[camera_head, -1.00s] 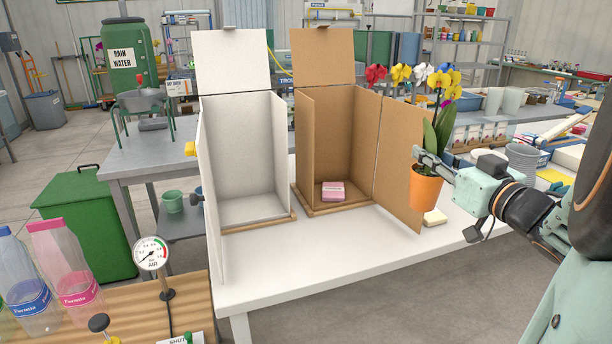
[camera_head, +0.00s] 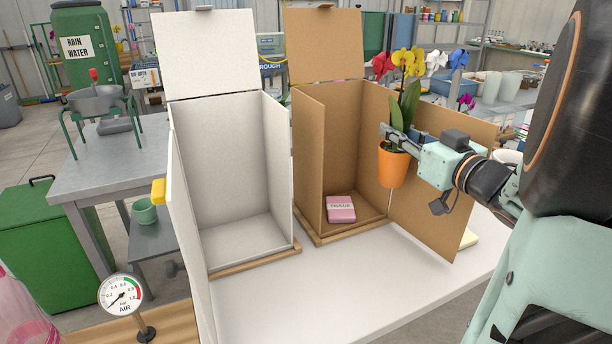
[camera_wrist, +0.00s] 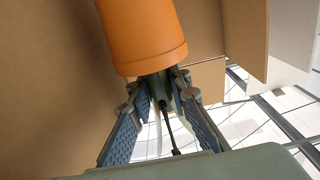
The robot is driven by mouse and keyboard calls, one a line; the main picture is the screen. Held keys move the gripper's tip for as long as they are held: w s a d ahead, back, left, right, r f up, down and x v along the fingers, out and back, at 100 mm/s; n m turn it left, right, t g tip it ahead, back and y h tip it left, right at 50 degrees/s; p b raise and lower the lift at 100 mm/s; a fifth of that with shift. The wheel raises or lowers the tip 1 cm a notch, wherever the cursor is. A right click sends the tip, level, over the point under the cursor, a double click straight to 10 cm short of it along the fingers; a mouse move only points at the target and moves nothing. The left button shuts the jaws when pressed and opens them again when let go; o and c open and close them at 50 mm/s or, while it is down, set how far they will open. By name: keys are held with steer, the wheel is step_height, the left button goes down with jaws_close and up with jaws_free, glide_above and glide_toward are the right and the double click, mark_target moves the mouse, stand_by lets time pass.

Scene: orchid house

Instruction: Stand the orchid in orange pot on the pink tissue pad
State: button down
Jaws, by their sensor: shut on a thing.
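The orchid in orange pot (camera_head: 393,168) has yellow flowers and green leaves. It hangs upright in the air in front of the open brown box. The pink tissue pad (camera_head: 341,209) lies on the floor of the brown box, lower and to the left of the pot. Nothing stands on the pad.
The brown box (camera_head: 318,228) has its door (camera_head: 440,205) swung open to the right and its lid raised. A white box (camera_head: 235,180) stands open to its left. The white table (camera_head: 330,285) is clear in front. A pressure gauge (camera_head: 122,294) stands at the lower left.

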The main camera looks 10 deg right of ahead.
steer(key=w+a+f+b, duration=0.5)
steer(key=w+a+f, duration=0.2)
steer(key=w+f, duration=0.4)
steer(key=shift+w+f, duration=0.15)
steer(key=shift+f, duration=0.7)
steer(key=shift+f, duration=0.1)
steer(key=shift+f, duration=0.15)
steer(key=c, duration=1.8)
jaws_free()
